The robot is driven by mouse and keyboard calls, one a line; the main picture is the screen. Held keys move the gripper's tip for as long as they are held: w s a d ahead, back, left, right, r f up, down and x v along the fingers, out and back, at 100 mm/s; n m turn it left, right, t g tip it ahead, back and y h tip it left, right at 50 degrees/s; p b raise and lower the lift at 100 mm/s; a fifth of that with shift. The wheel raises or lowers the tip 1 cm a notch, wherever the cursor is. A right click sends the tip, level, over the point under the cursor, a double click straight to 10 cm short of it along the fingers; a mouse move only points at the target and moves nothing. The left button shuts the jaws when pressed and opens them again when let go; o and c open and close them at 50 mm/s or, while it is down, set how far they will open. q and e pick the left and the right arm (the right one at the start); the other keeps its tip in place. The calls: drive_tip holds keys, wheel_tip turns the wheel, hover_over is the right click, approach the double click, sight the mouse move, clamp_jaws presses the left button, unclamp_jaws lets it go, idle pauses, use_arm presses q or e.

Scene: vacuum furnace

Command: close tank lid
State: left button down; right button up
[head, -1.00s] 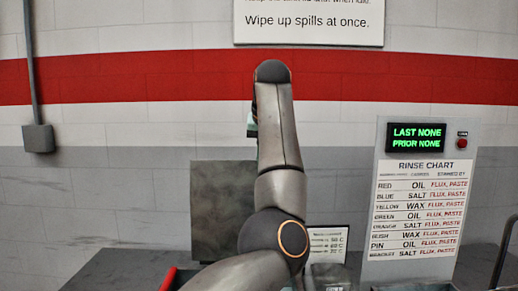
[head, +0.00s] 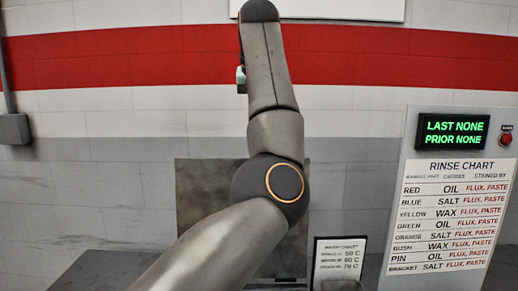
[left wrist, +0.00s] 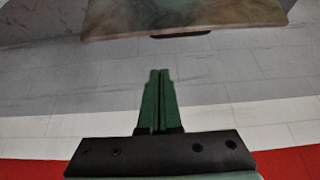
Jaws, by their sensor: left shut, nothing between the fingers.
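The tank lid is the upright, mottled grey-brown panel (head: 203,188) behind my left arm in the head view. My arm hides much of its middle and right side. In the left wrist view a panel that looks like the lid (left wrist: 190,16) crosses the top, with a dark strip (left wrist: 180,34) at its edge. My left gripper (left wrist: 158,74) has its green fingers together and empty. Its tips point toward the panel's edge, with a visible gap between them. In the head view my arm rises above the lid. My right gripper is in neither view.
A rinse chart panel (head: 452,215) with a green-lit display (head: 453,132) stands at the right. A small temperature card (head: 338,257) stands right of the lid. The wall (head: 80,200) with its red band (head: 100,58) is behind. A grey box (head: 14,129) is on the wall at left.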

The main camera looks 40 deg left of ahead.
use_arm(q)
drive_tip(key=x, duration=0.8)
drive_tip(key=shift+s+d+r, duration=0.25)
drive_tip(key=shift+s+d, duration=0.45)
drive_tip(key=shift+s, duration=0.05)
drive_tip(key=shift+s+d+r, duration=0.25)
drive_tip(key=shift+s+d, duration=0.4)
drive_tip(key=shift+s, duration=0.1)
